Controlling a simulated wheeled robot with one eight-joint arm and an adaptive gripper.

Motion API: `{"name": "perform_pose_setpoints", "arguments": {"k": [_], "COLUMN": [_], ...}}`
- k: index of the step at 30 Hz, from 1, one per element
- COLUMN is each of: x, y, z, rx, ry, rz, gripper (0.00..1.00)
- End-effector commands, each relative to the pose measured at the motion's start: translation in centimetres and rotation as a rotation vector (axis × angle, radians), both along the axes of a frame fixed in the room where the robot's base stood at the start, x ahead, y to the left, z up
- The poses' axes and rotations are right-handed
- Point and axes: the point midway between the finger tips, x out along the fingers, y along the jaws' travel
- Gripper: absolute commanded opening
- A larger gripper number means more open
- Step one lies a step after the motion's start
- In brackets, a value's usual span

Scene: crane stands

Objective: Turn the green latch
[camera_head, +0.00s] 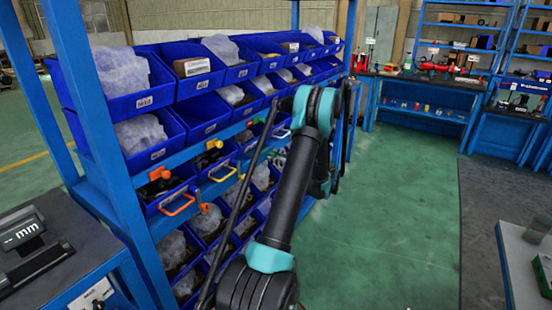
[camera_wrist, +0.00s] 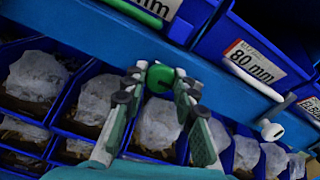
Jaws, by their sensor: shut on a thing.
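The green latch (camera_wrist: 161,77) shows in the wrist view as a rounded green piece on the blue shelf rail, between the tips of my gripper (camera_wrist: 158,88). My gripper is shut on it, with one finger on each side. The fingers cover part of the latch, so its full shape and turn angle are unclear. A green bar handle (camera_wrist: 138,12) shows on a blue bin at the top left of the wrist view. In the head view my arm reaches to the rack, and the gripper and green latch are hidden behind it.
The blue rack (camera_head: 133,225) holds rows of blue bins with wrapped goods. A white latch (camera_wrist: 271,130) is right of my gripper. The green floor (camera_head: 385,215) right of the arm is clear.

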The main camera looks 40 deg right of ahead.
Motion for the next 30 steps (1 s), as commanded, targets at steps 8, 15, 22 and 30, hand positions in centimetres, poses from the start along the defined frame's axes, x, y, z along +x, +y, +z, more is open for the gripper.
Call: {"name": "perform_pose_setpoints", "arguments": {"k": [8, 15, 22, 30], "x": [-0.03, -0.05, -0.07, -0.08], "y": [-0.01, 0.01, 0.03, 0.04], "z": [-0.01, -0.02, -0.04, -0.07], "rx": [-0.095, -0.275, -0.479, -0.716], "ry": [-0.039, -0.114, -0.198, -0.295], "rz": [0.000, 0.000, 0.000, 0.000], "gripper": [0.00, 0.00, 0.00, 0.00]}}
